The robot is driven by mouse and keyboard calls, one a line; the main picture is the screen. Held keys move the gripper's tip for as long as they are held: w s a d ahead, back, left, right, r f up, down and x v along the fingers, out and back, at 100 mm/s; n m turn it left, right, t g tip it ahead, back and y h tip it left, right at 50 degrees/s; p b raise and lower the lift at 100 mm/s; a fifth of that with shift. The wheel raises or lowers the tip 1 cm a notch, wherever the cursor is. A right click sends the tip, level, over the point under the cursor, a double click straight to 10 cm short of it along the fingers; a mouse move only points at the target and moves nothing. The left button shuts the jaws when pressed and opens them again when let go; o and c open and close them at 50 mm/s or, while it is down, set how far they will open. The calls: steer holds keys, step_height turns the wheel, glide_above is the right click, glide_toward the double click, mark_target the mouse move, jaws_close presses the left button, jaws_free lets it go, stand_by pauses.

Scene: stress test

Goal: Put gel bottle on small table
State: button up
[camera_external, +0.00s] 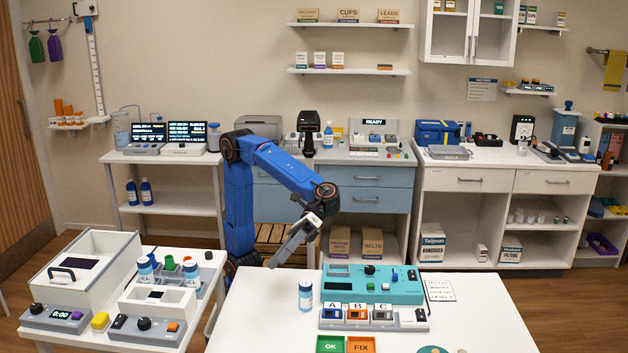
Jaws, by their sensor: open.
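A white bottle with a blue label (305,298) stands upright on the white table in the front middle (255,325). It may be the gel bottle; its label is too small to read. Similar bottles (145,270) stand on the smaller white table at the front left (228,256). My blue arm reaches down from the back, and my gripper (274,262) hangs over the back edge of the middle table, up and left of the bottle and apart from it. It is open and holds nothing visible.
A teal device (372,284) sits right of the bottle, with a row of A, B, C units (358,314) in front. Green (329,345) and orange trays lie at the front. The left table is crowded with boxes and devices. The middle table's left part is clear.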

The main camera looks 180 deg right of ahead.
mark_target(304, 290)
steer(key=s+a+r+n+t+y, duration=0.1)
steer(key=s+a+n+t+y, duration=0.45)
steer(key=n, duration=0.75)
steer(key=shift+t+h, duration=0.35)
steer(key=shift+h, duration=0.2)
steer(key=f, duration=0.4)
steer(key=w+a+f, duration=0.1)
steer(key=f, duration=0.3)
steer(key=w+f, duration=0.1)
steer(key=f, duration=0.3)
steer(key=shift+a+f, duration=0.2)
steer(key=shift+f, duration=0.2)
steer(key=w, duration=0.5)
steer(key=shift+d, duration=0.4)
steer(key=c, duration=1.3)
